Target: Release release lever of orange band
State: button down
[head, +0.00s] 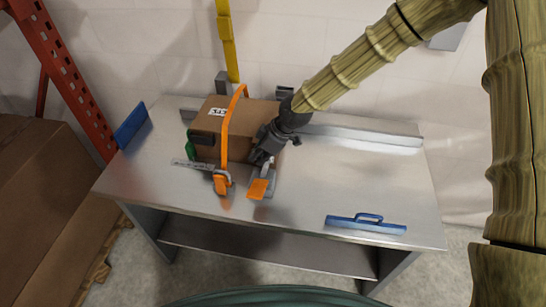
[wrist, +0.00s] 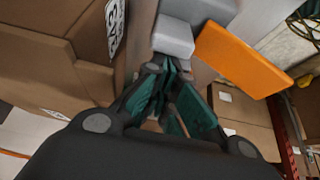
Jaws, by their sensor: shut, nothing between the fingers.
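A cardboard box (head: 245,118) sits on the metal table with an orange band (head: 226,133) over it. The band runs down to an orange and grey buckle (head: 222,182) at the table's front. To its right is an orange paddle-shaped lever (head: 260,188) on a grey mount. The orange lever (wrist: 242,60) is to the right, apart from the fingers. Whether the fingertips touch the block is unclear.
The metal table (head: 330,180) has free room to the right. A blue-handled tool (head: 366,224) lies at its front right. A blue panel (head: 131,125) stands at the left edge. A yellow strap (head: 228,45) rises behind the box. A metal rail (head: 360,136) runs along the back.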

aim_at(267, 163)
jog(key=shift+a, duration=0.2)
jog(key=shift+d+r+p, duration=0.1)
jog(key=shift+r+p, duration=0.5)
jog(key=shift+r, duration=0.15)
jog(key=w+a+r+b+v, duration=0.1)
jog(key=b+v, duration=0.1)
jog(key=v, duration=0.7)
jog(key=shift+s+a, duration=0.25)
jog(key=shift+a, duration=0.05)
dwell(0.4)
